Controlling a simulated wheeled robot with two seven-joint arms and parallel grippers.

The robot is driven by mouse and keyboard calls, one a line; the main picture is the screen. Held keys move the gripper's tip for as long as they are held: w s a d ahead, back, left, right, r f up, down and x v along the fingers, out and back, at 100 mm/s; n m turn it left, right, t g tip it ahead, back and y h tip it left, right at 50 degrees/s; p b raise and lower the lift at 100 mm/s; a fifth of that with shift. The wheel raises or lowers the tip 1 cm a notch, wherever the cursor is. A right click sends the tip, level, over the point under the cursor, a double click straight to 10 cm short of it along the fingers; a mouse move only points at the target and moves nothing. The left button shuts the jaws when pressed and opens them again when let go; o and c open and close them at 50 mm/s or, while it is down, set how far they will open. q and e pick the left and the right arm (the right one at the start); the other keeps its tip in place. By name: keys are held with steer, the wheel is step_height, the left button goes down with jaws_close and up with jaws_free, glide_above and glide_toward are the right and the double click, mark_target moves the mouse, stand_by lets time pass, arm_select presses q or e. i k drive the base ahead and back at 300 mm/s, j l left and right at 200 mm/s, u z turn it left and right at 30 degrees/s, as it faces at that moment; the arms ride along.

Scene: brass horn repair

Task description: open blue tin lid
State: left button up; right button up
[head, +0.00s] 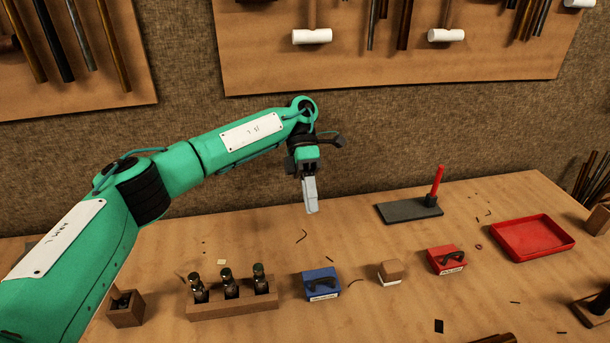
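The blue tin (322,285) stands on the workbench, right of the bottle rack. It has a dark curved handle on top and a pale label on its front. Its lid looks shut. My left gripper (312,209) hangs above the bench behind the tin, pointing down and well clear of it. The grey fingers show close together from this angle, so I cannot tell if they are open or shut. Nothing shows between them. My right gripper is not in view.
A wooden rack (235,308) with three dark bottles stands left of the tin. A small wooden block (391,268), a red tin (446,259) and a red tray (533,238) lie to the right. A dark slab (400,212) with a red upright stick is behind.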

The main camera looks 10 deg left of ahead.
mark_target(320, 281)
steer(key=k+l, duration=0.25)
steer(key=k, duration=0.2)
steer(key=k+l, duration=0.2)
steer(key=k, duration=0.25)
steer(key=k+l, duration=0.25)
steer(key=k, duration=0.25)
steer(key=k+l, duration=0.25)
steer(key=k, duration=0.2)
